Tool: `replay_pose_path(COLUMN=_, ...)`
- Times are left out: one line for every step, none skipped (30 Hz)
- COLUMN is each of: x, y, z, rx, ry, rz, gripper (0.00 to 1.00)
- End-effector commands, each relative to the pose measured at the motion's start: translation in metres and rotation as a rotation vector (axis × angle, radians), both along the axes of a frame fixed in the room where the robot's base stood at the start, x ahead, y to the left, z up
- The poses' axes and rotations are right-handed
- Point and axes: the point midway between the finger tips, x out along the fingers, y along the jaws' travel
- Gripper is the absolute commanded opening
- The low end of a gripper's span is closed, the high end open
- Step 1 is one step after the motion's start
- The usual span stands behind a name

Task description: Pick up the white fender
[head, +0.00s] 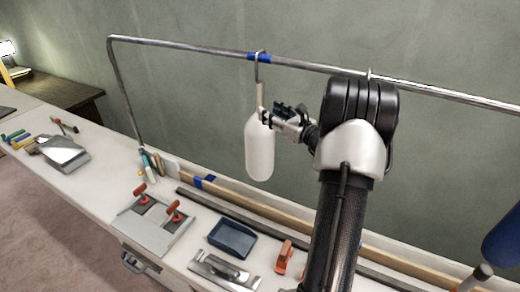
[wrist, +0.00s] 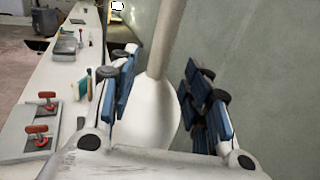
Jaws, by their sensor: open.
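The white fender (head: 260,150) hangs upright from a hook on a metal rail above the bench. Its narrow neck rises to the hook. In the wrist view the fender (wrist: 150,115) shows its rounded body low, with its neck between my two blue-padded fingers. My gripper (head: 272,117) reaches the upper part of the fender from the right in the head view. In the wrist view my gripper (wrist: 160,95) is open, with a gap visible between the neck and the right finger. Whether the left finger touches the fender I cannot tell.
The metal rail (head: 190,48) spans the bench, with a blue band near the hook. A blue cylinder (head: 502,240) is at the right edge.

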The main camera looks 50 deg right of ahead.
Motion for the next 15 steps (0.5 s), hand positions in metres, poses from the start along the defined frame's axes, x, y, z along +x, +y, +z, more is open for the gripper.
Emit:
replay_pose_path(x=0.006, y=0.0, z=-0.001, rx=0.0, ry=0.0, rz=0.001, gripper=0.44)
replay_pose_path(x=0.008, y=0.0, z=0.0, rx=0.0, ry=0.0, rz=0.001, gripper=0.44)
replay_pose_path(x=0.01, y=-0.001, z=0.0, rx=-0.001, ry=0.0, rz=0.0, gripper=0.44)
replay_pose_path(x=0.011, y=-0.001, z=0.0, rx=-0.001, ry=-0.001, rz=0.0, gripper=0.44)
replay_pose_path(x=0.012, y=-0.001, z=0.0, rx=-0.001, ry=-0.001, rz=0.0, gripper=0.44)
replay_pose_path(x=0.015, y=-0.001, z=0.0, rx=-0.001, ry=-0.001, rz=0.001, gripper=0.44)
replay_pose_path(x=0.018, y=-0.001, z=0.0, rx=-0.001, ry=0.0, rz=0.001, gripper=0.44)
replay_pose_path(x=0.022, y=-0.001, z=-0.001, rx=-0.001, ry=0.0, rz=0.002, gripper=0.44)
replay_pose_path(x=0.029, y=-0.001, z=-0.001, rx=-0.001, ry=0.0, rz=0.003, gripper=0.44)
replay_pose_path(x=0.034, y=-0.002, z=-0.002, rx=-0.001, ry=0.0, rz=0.003, gripper=0.44)
replay_pose_path(x=0.038, y=-0.002, z=-0.002, rx=-0.001, ry=-0.001, rz=0.003, gripper=0.44)
replay_pose_path(x=0.045, y=-0.003, z=-0.003, rx=-0.001, ry=0.0, rz=0.002, gripper=0.44)
replay_pose_path(x=0.049, y=-0.003, z=-0.002, rx=-0.001, ry=0.0, rz=0.002, gripper=0.44)
replay_pose_path(x=0.053, y=-0.004, z=-0.002, rx=-0.002, ry=-0.001, rz=0.002, gripper=0.44)
replay_pose_path(x=0.057, y=-0.005, z=-0.002, rx=-0.001, ry=0.0, rz=0.001, gripper=0.44)
